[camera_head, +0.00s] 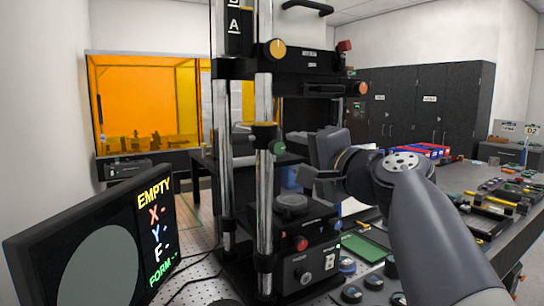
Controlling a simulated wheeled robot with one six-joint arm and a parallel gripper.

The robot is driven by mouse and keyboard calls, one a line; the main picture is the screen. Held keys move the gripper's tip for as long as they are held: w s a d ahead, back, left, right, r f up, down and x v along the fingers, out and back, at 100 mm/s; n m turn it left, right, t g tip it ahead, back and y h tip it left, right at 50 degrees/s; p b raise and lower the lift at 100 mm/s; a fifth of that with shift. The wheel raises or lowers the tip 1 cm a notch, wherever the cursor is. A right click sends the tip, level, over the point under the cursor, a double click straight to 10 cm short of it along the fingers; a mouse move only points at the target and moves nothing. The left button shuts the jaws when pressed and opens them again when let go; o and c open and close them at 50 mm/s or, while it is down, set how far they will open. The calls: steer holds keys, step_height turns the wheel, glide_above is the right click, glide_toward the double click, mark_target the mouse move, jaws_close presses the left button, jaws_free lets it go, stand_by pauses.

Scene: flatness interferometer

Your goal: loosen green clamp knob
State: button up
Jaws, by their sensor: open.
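The green clamp knob (277,147) is a small round knob at the front chrome post of the interferometer stand (234,190), about halfway up. My gripper (304,158) is at the right of the knob, its dark jaws apart and nothing visible between them. A gap shows between the knob and the jaws in the picture; how far apart they are in depth I cannot tell. My arm comes in from the lower right and hides part of the stand and bench behind it.
A monitor (98,240) reading "EMPTY" stands at the lower left. A yellow knob (275,49) and an orange knob (361,88) are higher on the stand. A red knob (302,243) is on its base. Small parts crowd the bench (455,178) at right.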

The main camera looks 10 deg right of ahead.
mark_target(279, 149)
steer(key=shift+v, duration=1.95)
steer(key=p+x, duration=0.1)
steer(key=x, duration=0.9)
steer(key=shift+w+p, duration=0.15)
steer(key=shift+p, duration=0.2)
steer(key=shift+w+a, duration=0.15)
steer(key=shift+w, duration=0.15)
steer(key=shift+s, duration=0.1)
